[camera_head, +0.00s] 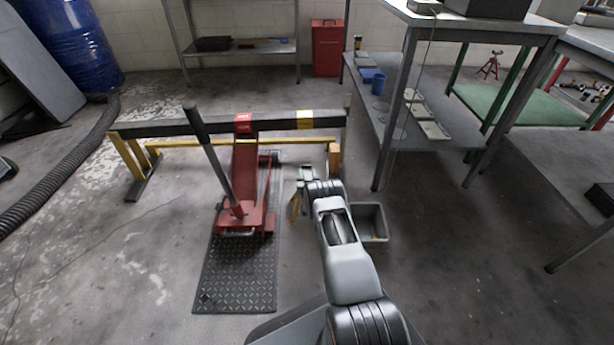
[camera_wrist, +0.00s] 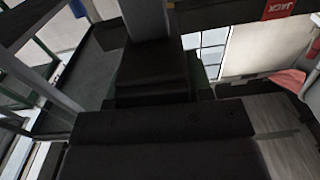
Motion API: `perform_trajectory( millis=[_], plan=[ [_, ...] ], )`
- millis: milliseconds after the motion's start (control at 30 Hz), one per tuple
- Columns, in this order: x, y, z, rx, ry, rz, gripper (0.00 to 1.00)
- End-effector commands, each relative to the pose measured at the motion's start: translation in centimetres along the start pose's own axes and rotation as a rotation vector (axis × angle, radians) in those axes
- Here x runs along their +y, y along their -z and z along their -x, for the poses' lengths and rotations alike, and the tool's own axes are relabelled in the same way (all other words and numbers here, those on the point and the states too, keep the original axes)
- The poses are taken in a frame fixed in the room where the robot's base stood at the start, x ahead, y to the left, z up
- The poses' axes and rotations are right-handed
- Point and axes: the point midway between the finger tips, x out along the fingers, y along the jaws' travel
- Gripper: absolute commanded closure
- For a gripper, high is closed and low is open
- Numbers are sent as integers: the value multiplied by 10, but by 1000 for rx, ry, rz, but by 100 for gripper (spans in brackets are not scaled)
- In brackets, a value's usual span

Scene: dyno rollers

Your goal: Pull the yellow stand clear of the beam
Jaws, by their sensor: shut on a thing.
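The yellow stand (camera_head: 295,208) is mostly hidden by my arm in the head view; a yellow leg shows just left of my wrist. My gripper (camera_head: 307,179) is low beside it and right of the red jack. In the wrist view, my dark gripper (camera_wrist: 150,90) is shut around a grey post (camera_wrist: 147,18), which looks like the stand's upright. The black beam (camera_head: 175,127), with a yellow band, runs across behind the gripper. The stand's top appears on the near side of the beam, but the exact gap cannot be told.
The red jack (camera_head: 243,200) stands on a dark tread mat (camera_head: 238,285) under the beam, its handle leaning up. A yellow trestle (camera_head: 128,160) is at the beam's left end. A grey bin (camera_head: 373,240) sits right of my arm. A bench leg (camera_head: 392,140) stands beyond it.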

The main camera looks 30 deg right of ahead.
Motion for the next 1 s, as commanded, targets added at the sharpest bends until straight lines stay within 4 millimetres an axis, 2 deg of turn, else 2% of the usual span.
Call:
perform_trajectory(
  millis=[67, 100, 400, 633, 767, 867, 1000],
  plan=[
    [1, -7, 3, -18, -3, -1, 100],
    [2, -7, 3, -18, -3, -1, 52],
    [-1, -3, 2, -8, 1, 0, 24],
    [-1, -2, 1, -5, 2, 0, 24],
    [-1, 0, 8, -6, 2, 1, 24],
    [-1, 2, 22, -8, 2, 1, 24],
    [-1, 3, 50, -10, 2, 2, 24]
  ],
)
